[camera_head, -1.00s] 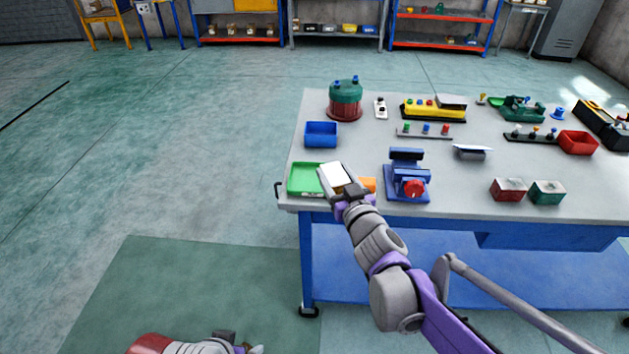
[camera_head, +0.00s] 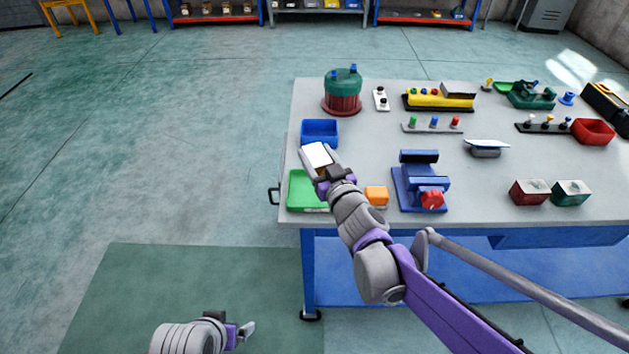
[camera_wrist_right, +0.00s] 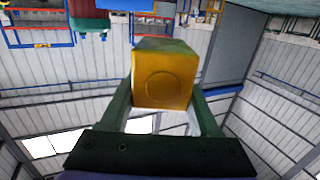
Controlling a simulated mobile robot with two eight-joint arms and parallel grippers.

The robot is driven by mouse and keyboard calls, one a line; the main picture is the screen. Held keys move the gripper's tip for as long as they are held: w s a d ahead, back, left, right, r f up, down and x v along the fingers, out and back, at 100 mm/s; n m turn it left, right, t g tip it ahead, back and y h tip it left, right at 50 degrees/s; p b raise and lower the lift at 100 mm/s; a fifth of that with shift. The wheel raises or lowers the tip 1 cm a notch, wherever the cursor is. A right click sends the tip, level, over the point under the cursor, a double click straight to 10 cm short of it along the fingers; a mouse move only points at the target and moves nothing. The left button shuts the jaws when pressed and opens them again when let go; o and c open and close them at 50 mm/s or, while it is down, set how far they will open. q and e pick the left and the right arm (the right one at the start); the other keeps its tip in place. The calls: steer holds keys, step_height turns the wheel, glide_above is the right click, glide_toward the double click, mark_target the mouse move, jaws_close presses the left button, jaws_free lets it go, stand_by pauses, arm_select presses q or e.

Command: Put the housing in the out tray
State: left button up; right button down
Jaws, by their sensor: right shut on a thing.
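My right gripper (camera_head: 322,164) is shut on a box-shaped part, which I take to be the housing (camera_head: 316,154). Its top looks bright white in the head view. In the right wrist view the housing (camera_wrist_right: 162,82) is a yellow block with a round mark, between both fingers. It appears held above the bench's left end, over the back of a shallow green tray (camera_head: 303,198) and in front of a blue tray (camera_head: 320,128). I cannot tell which is the out tray. My left gripper (camera_head: 245,331) is low at the bottom, away from the bench; its jaw opening is unclear.
An orange block (camera_head: 376,194) and a blue vise-like device (camera_head: 421,185) stand right of the green tray. A green-and-red drum (camera_head: 342,92) stands behind the blue tray. Red and green blocks, a red tray (camera_head: 592,131) and several fixtures fill the bench (camera_head: 480,200) further right.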

step_height(320, 180, down, 8)
steer(key=shift+r+b, duration=0.25)
steer(key=shift+b, duration=0.9)
steer(key=shift+r, duration=0.1)
steer(key=shift+c, duration=0.6)
jaws_free()
